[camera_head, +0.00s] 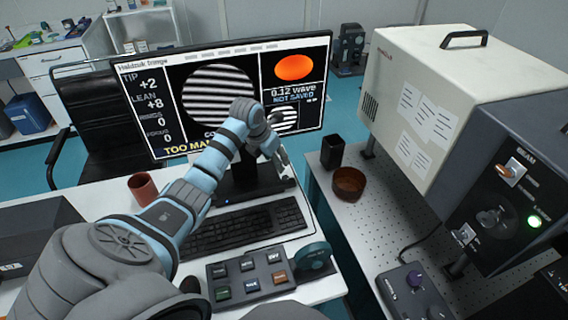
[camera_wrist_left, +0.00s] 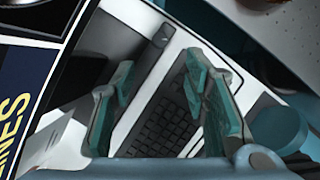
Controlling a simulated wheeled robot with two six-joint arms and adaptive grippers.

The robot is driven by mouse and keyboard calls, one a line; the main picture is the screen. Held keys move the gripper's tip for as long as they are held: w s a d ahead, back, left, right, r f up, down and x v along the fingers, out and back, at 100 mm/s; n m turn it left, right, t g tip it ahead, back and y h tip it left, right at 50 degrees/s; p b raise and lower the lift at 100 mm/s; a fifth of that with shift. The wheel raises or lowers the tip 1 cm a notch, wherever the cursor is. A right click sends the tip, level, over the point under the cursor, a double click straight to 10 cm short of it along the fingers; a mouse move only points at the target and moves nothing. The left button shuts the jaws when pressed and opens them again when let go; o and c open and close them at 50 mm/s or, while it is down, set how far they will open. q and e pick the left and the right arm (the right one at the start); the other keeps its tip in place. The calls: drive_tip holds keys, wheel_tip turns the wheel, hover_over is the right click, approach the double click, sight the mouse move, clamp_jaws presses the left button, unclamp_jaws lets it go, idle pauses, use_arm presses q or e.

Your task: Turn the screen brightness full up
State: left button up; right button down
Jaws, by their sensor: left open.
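The monitor (camera_head: 215,95) stands upright on the white desk, lit, with striped fringe pictures, an orange disc and text. A slice of the screen (camera_wrist_left: 22,100) shows at the left of that view. I cannot pick out a brightness control.
The keyboard (camera_head: 245,228), a button box (camera_head: 250,277) and a teal round knob (camera_head: 314,257) lie on the desk. A reddish cup (camera_head: 143,188) stands left. A brown bowl (camera_head: 349,184), a black holder (camera_head: 332,151) and a large instrument (camera_head: 425,95) are on the right-hand table.

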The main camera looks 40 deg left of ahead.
sight(285, 177)
use_arm(q)
drive_tip(key=b+x, duration=0.4)
drive_tip(key=x, duration=0.8)
drive_tip(key=shift+f, duration=0.4)
drive_tip(key=shift+w, duration=0.1)
drive_tip(key=shift+r, duration=0.1)
drive_tip(key=shift+c, duration=0.5)
clamp_jaws()
drive_tip(key=m+b, duration=0.2)
drive_tip(key=b, duration=0.1)
drive_tip(key=m+h+b, duration=0.1)
drive_tip(key=b, duration=0.2)
drive_tip(key=shift+a+f+m+h+b, duration=0.1)
drive_tip(key=shift+f+m+h+b, duration=0.2)
drive_tip(key=shift+f+m+b, duration=0.1)
drive_tip(key=shift+r+m+b, duration=0.15)
drive_tip(key=shift+m+b, duration=0.15)
drive_tip(key=shift+b, duration=0.05)
drive_tip(key=shift+r, duration=0.15)
drive_tip(key=shift+r+g, duration=0.1)
drive_tip(key=shift+g, duration=0.2)
drive_tip(key=shift+o, duration=0.5)
unclamp_jaws()
